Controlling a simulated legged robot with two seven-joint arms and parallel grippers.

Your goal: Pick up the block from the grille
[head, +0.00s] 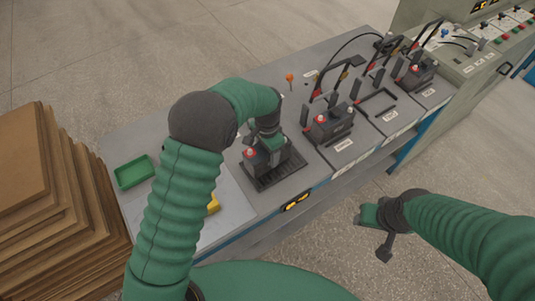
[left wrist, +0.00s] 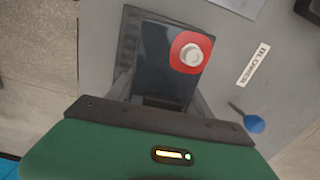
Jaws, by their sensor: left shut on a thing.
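The block (head: 254,161) is a dark battery with a red and a white terminal, at the black grille (head: 268,183) on the bench. My left gripper (head: 270,150) is over the block from above and shut on it. In the left wrist view the block (left wrist: 150,55) fills the space in front of the gripper, its red-ringed pale terminal showing. A strip of the grille (left wrist: 128,45) shows beside it. I cannot tell whether the block touches the grille. My right gripper (head: 377,228) hangs empty off the bench's front; its finger gap is unclear.
A green tray (head: 134,172) and a partly hidden yellow object (head: 213,204) lie to the left. Another battery (head: 332,125) stands to the right, near an empty black frame (head: 379,103). An orange-handled tool (head: 290,78) is behind. Stacked brown boards (head: 60,210) stand at far left.

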